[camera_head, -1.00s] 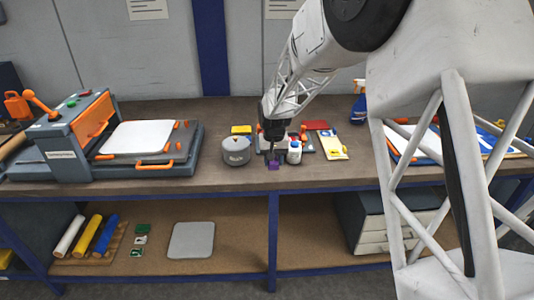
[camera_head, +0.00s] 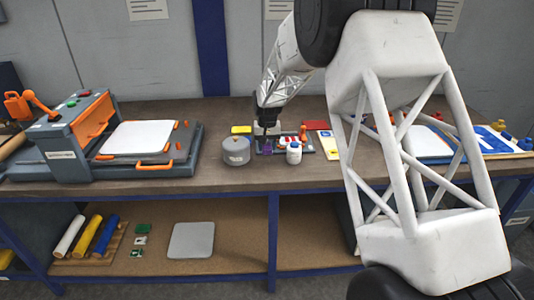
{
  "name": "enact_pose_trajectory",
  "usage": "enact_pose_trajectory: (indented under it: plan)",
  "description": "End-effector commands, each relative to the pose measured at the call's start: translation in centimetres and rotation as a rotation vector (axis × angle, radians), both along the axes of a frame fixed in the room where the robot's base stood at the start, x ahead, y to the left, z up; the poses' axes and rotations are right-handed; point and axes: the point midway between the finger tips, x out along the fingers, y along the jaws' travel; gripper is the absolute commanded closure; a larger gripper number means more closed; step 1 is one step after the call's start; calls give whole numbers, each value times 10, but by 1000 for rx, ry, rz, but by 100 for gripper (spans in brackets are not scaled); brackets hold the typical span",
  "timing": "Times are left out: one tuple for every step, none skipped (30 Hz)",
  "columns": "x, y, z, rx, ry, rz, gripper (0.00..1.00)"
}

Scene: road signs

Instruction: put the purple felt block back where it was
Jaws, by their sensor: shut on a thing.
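The purple felt block (camera_head: 267,148) shows as a small purple patch right under my gripper (camera_head: 266,138). My gripper points down and is shut on it, at the left part of a small dark tray (camera_head: 306,153) on the bench. Whether the block touches the tray or hangs just above it, I cannot tell. The fingers are small and dark here, and their tips are hard to make out.
A grey round tin (camera_head: 236,150) stands close to the left, with a yellow block (camera_head: 241,129) behind it. A press machine (camera_head: 110,140) fills the bench's left; bare bench (camera_head: 230,176) lies in front.

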Motion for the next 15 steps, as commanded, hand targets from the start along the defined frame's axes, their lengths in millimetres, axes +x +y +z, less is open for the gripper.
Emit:
enact_pose_trajectory:
  plan:
    - [0, 0, 0, 0, 0, 0, 78]
    - [0, 0, 0, 0, 0, 0, 78]
    - [0, 0, 0, 0, 0, 0, 78]
    - [0, 0, 0, 0, 0, 0, 78]
    - [0, 0, 0, 0, 0, 0, 78]
    - [0, 0, 0, 0, 0, 0, 78]
    - [0, 0, 0, 0, 0, 0, 78]
    - [0, 0, 0, 0, 0, 0, 78]
    - [0, 0, -1, 0, 1, 0, 78]
    - [0, 0, -2, 0, 1, 0, 78]
    - [0, 0, -4, 0, 1, 0, 78]
    - [0, 0, -7, 0, 2, 0, 78]
    - [0, 0, -10, 0, 2, 0, 78]
    - [0, 0, -13, 0, 3, 0, 78]
    - [0, 0, -17, 0, 2, 0, 78]
